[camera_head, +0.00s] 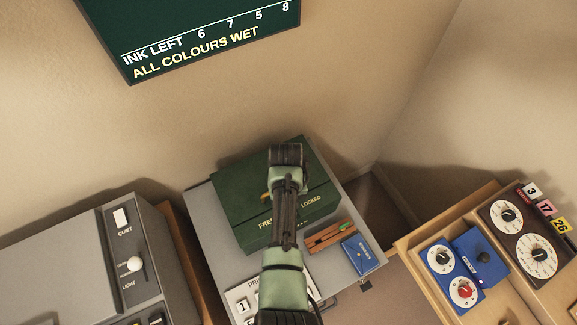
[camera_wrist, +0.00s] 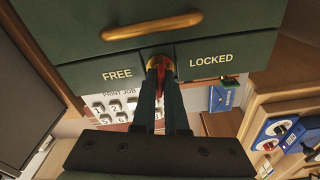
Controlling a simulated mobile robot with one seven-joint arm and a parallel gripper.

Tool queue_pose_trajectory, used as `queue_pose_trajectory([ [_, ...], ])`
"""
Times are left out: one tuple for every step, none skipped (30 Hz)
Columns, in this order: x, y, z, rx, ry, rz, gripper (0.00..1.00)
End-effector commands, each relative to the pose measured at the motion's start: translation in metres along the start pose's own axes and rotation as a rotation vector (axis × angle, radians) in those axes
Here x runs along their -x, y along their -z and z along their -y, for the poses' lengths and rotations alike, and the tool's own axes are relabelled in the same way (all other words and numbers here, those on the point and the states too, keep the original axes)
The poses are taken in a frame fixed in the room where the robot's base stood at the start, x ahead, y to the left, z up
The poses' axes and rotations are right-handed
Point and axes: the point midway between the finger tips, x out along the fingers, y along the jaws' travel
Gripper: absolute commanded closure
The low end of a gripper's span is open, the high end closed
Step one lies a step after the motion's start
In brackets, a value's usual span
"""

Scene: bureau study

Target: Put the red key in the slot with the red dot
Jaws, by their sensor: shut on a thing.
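My gripper (camera_wrist: 162,74) is shut on the red key (camera_wrist: 160,84), seen between its two dark fingers in the wrist view. Its fingertips are at the front of a green box (camera_wrist: 110,64), between the words FREE and LOCKED. A brass round part (camera_wrist: 158,55) shows just beyond the fingertips; I cannot tell whether the key is inside it or only in front of it. No red dot can be made out. In the head view my arm covers the middle of the green box (camera_head: 235,195) and hides the gripper and key.
A grey table (camera_head: 205,215) bears the green box, a reddish-brown rack (camera_head: 330,238), a blue box (camera_head: 358,255) and a white numbered panel (camera_head: 243,300). A grey machine (camera_head: 60,265) stands left. A wooden desk with blue (camera_head: 440,256) and dark (camera_head: 523,225) dial panels stands right.

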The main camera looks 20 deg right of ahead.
Motion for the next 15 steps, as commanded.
queue_pose_trajectory([
  [0.0006, 0.0000, -0.0008, -0.028, -0.004, -0.001, 1.00],
  [0.0004, 0.0000, -0.0008, -0.040, -0.005, 0.000, 1.00],
  [0.0002, -0.0001, -0.0008, -0.049, -0.005, 0.000, 1.00],
  [0.0000, -0.0001, -0.0008, -0.052, -0.005, 0.000, 1.00],
  [0.0000, -0.0001, -0.0008, -0.052, -0.005, 0.000, 1.00],
  [-0.0001, -0.0002, -0.0007, -0.051, -0.005, 0.000, 1.00],
  [-0.0001, -0.0002, -0.0007, -0.050, -0.005, 0.000, 1.00],
  [0.0000, -0.0002, -0.0007, -0.050, -0.005, 0.000, 1.00],
  [0.0000, -0.0002, -0.0007, -0.049, -0.005, 0.000, 1.00],
  [0.0002, -0.0002, -0.0007, -0.048, -0.005, 0.000, 1.00],
  [0.0006, -0.0002, -0.0007, -0.044, -0.005, 0.000, 1.00],
  [0.0016, -0.0003, -0.0007, -0.035, -0.004, 0.000, 1.00],
  [0.0027, -0.0003, -0.0007, -0.024, -0.003, 0.000, 1.00],
  [0.0042, -0.0002, -0.0007, -0.010, -0.002, 0.000, 1.00],
  [0.0067, -0.0002, -0.0008, 0.017, 0.001, 0.000, 1.00],
])
